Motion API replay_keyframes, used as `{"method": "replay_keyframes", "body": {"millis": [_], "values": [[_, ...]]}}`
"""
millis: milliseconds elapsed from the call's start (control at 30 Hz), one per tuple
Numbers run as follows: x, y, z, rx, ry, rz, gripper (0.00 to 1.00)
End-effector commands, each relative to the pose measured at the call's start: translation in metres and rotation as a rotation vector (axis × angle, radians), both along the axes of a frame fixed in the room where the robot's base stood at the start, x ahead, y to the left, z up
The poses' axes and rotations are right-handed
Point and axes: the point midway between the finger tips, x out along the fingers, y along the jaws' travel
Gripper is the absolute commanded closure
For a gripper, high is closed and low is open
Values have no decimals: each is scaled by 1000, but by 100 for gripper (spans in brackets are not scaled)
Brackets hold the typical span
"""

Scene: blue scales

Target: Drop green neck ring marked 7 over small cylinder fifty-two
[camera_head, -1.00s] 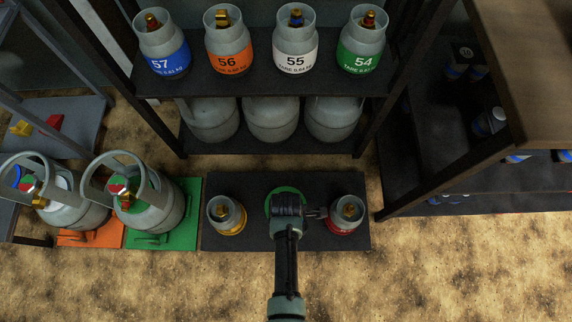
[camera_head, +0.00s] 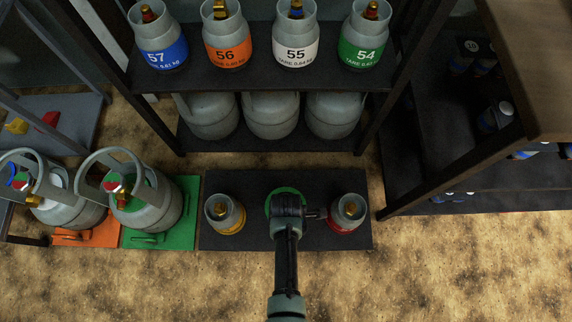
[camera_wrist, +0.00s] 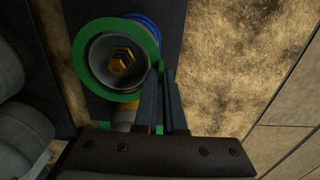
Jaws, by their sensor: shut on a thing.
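The green neck ring (camera_wrist: 79,62) is pinched at its right side by my gripper (camera_wrist: 161,76) in the wrist view. The grey collar and brass valve of a small cylinder (camera_wrist: 121,62) show inside the ring's opening. A blue band shows past the ring's upper right. Whether the ring is around the neck or just above it, I cannot tell. In the head view, the ring (camera_head: 269,202) shows behind my gripper (camera_head: 287,210), over the middle of the dark mat (camera_head: 262,243). My gripper hides most of that cylinder there. The marks 7 and fifty-two are not readable.
A yellow-ringed cylinder (camera_head: 225,214) stands left on the mat, a red-ringed one (camera_head: 348,213) right, close to my gripper. Large cylinders (camera_head: 140,200) stand on coloured mats at left. A shelf (camera_head: 255,80) with numbered cylinders stands behind. The carpet in front is clear.

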Motion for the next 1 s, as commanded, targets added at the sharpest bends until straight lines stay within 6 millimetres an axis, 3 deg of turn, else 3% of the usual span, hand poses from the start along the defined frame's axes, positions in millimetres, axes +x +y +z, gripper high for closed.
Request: {"method": "replay_keyframes", "body": {"millis": [767, 800, 900, 967, 1000], "values": [[0, 0, -16, 0, -1, 0, 100], [0, 0, -16, 0, -1, 0, 86], [0, 0, -16, 0, -1, 0, 68], [0, 0, -16, 0, -1, 0, 58], [0, 0, -16, 0, -1, 0, 58]]}}
